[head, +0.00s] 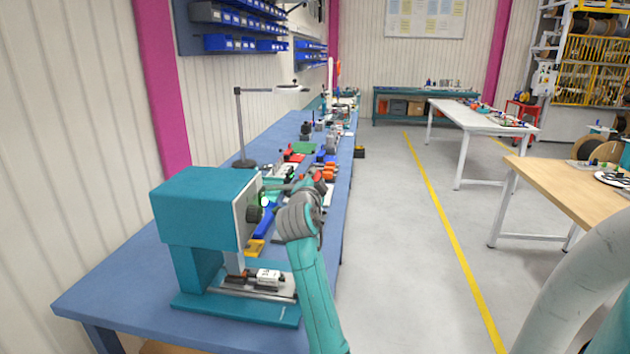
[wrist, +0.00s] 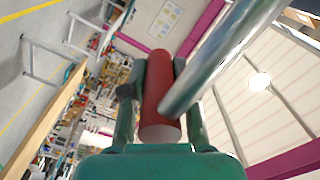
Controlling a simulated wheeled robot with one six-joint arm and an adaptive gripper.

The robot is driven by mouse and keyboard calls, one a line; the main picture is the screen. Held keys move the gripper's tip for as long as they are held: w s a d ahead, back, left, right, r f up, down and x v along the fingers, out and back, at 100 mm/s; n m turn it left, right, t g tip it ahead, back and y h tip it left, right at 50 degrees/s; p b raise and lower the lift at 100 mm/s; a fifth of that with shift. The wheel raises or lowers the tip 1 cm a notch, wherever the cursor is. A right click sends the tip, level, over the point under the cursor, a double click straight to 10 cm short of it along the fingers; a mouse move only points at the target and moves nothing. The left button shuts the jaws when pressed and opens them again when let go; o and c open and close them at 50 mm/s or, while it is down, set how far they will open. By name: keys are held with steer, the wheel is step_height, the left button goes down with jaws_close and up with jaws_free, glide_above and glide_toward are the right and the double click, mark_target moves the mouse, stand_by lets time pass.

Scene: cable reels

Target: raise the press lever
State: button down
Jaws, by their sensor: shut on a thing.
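The teal press (head: 203,205) stands on the near end of the blue bench. In the wrist view the lever's red cylindrical grip (wrist: 160,95) lies between the fingers of my gripper (wrist: 155,72), which is shut on it. The lever's bright metal rod (wrist: 222,52) runs from the grip to the upper right. In the head view my gripper (head: 312,184) is at the right of the press, beyond my wrist. My wrist hides much of the lever there, so its exact angle is hard to tell.
The blue bench (head: 120,278) runs away along the wall, with several small parts and a lamp stand (head: 240,125) behind the press. A wooden table (head: 560,182) is at the right, and the floor between is clear.

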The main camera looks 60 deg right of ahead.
steer(key=w+a+r+n, duration=0.2)
steer(key=w+r+n, duration=0.3)
steer(key=r, duration=0.3)
steer(key=w+a+r+n, duration=0.2)
steer(key=w+r+n, duration=0.3)
steer(key=r, duration=0.4)
steer(key=shift+w+a+r+n, duration=0.2)
steer(key=shift+w+n, duration=0.1)
steer(key=shift+n, duration=0.1)
steer(key=c, duration=0.9)
jaws_free()
steer(key=shift+f, duration=0.1)
steer(key=v, duration=1.2)
